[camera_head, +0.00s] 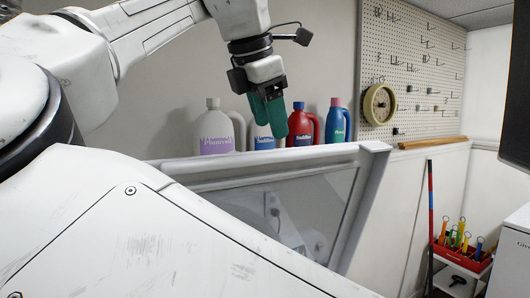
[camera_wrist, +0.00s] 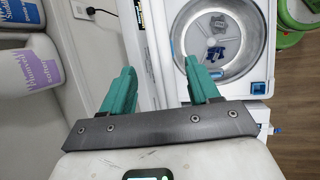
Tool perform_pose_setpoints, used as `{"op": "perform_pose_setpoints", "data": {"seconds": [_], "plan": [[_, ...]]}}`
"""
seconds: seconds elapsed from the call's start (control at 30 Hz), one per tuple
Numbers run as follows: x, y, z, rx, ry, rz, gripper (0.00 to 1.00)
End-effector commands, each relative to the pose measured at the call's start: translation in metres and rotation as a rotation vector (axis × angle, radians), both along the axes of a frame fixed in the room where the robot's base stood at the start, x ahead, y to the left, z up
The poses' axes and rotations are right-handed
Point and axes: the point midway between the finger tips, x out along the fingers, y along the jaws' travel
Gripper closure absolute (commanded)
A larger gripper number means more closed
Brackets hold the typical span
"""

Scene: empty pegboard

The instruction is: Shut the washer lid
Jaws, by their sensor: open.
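The washer lid (camera_head: 362,205) stands raised and tilted in the head view, a white frame around a see-through pane. My gripper (camera_head: 269,120) has green fingers and hangs above the lid's top edge, in front of the bottles. In the wrist view my gripper (camera_wrist: 160,68) is open, its two fingers spread apart with nothing held. A white strip, seemingly the lid's edge, shows between and beyond the fingers; I cannot tell whether they touch it. The washer's open drum (camera_wrist: 213,22) shows past the right finger, with a blue item (camera_wrist: 216,53) inside.
A purple-labelled white bottle (camera_head: 213,132), a red bottle (camera_head: 300,128) and a teal bottle (camera_head: 338,122) stand on a ledge behind the lid. A pegboard (camera_head: 420,60) with a round clock (camera_head: 379,104) hangs at right. A red tool caddy (camera_head: 460,250) stands at lower right.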

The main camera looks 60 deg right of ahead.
Motion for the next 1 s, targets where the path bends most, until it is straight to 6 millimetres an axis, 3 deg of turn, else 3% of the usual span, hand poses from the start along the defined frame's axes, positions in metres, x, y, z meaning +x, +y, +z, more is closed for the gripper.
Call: {"op": "perform_pose_setpoints", "data": {"seconds": [0.2, 0.43, 0.87, 1.0], "plan": [[-0.002, -0.018, -0.036, 0.002, 0.000, -0.001, 0.39], [-0.003, -0.032, -0.064, 0.001, 0.001, -0.001, 0.39], [-0.003, -0.036, -0.073, 0.000, 0.000, 0.000, 0.39], [-0.003, -0.036, -0.073, 0.000, 0.000, 0.000, 0.52]]}}
